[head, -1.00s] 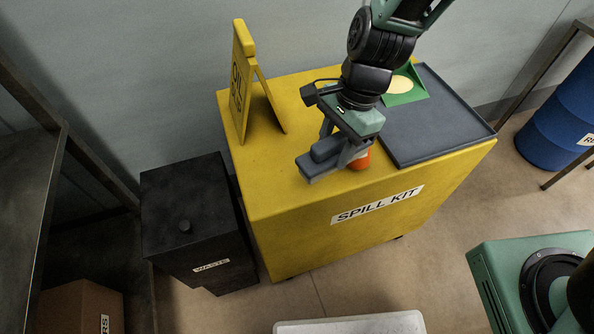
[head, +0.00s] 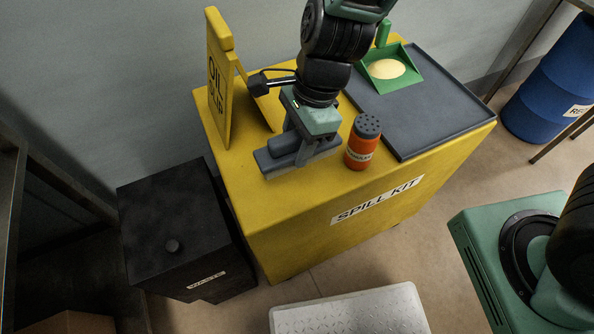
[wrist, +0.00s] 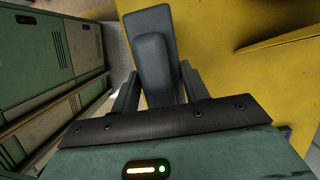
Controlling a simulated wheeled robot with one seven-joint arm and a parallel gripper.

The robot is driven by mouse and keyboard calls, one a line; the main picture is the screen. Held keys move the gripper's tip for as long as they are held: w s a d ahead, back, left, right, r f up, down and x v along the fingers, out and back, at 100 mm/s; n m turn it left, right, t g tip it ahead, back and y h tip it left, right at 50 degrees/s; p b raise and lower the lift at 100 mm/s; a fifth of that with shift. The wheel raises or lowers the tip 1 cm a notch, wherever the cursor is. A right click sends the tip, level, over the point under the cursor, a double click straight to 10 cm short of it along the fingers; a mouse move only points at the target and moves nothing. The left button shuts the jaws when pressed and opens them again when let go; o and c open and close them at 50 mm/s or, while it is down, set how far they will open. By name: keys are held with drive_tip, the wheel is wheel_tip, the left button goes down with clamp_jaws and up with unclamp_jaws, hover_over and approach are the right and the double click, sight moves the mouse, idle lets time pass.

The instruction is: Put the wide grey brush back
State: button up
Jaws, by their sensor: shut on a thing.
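The wide grey brush (head: 280,158) is a dark grey block with a narrower raised back. My gripper (head: 308,146) is shut on it and holds it at the front left of the yellow spill kit cabinet's top (head: 232,168). In the wrist view the brush (wrist: 153,62) sits between the two fingers of my gripper (wrist: 157,88) and points away from the wrist. I cannot tell whether its underside touches the yellow top.
An orange shaker can (head: 361,148) stands just right of the brush. A yellow oil sign (head: 220,85) stands at the left. A grey tray (head: 440,115) lies at the right; a green dustpan (head: 408,82) holds a pale heap. A black waste bin (head: 180,225) stands left of the cabinet.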

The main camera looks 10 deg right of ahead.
wheel_tip(320, 180, down, 7)
drive_tip(key=shift+f+b, duration=0.2)
drive_tip(key=shift+b, duration=0.4)
drive_tip(key=shift+f, duration=0.1)
drive_tip(key=shift+f, duration=0.25)
drive_tip(key=o, duration=1)
drive_tip(key=shift+o, duration=0.2)
drive_tip(key=shift+b, duration=0.35)
